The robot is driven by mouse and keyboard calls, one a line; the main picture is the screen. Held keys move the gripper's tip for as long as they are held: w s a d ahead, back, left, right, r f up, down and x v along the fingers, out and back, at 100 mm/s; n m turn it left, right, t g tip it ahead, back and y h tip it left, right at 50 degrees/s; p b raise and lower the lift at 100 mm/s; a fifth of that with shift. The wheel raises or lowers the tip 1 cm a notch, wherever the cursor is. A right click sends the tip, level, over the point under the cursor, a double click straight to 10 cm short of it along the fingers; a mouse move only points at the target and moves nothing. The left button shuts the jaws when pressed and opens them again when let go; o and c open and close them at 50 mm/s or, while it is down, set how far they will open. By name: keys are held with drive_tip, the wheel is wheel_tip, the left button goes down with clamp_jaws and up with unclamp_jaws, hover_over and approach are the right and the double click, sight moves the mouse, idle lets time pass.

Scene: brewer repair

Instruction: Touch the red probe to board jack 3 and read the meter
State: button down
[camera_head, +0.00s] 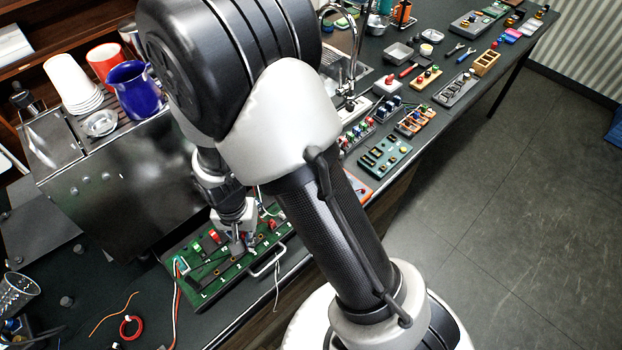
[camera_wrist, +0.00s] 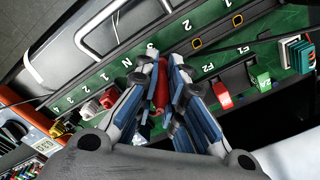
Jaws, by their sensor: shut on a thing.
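The green board (camera_head: 205,292) lies on the dark counter beside the steel machine. It also fills the upper part of the wrist view (camera_wrist: 118,75). My gripper (camera_wrist: 165,75) is shut on the red probe (camera_wrist: 161,85), its blue-sided fingers on both sides of it. The probe's end is at the board's row of yellow-framed jacks, close to a label that looks like 3. My fingers and the probe hide the jack there, so I cannot tell whether they touch. The jack beside label 2 (camera_wrist: 196,43) is clear.
A metal handle (camera_head: 268,262) stands along the board's front edge. A blue jug (camera_head: 132,88) stands on top. Several parts trays line the counter to the right.

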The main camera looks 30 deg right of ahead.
idle(0.3)
drive_tip(key=c, duration=1.6)
unclamp_jaws()
wheel_tip(320, 180, up, 12)
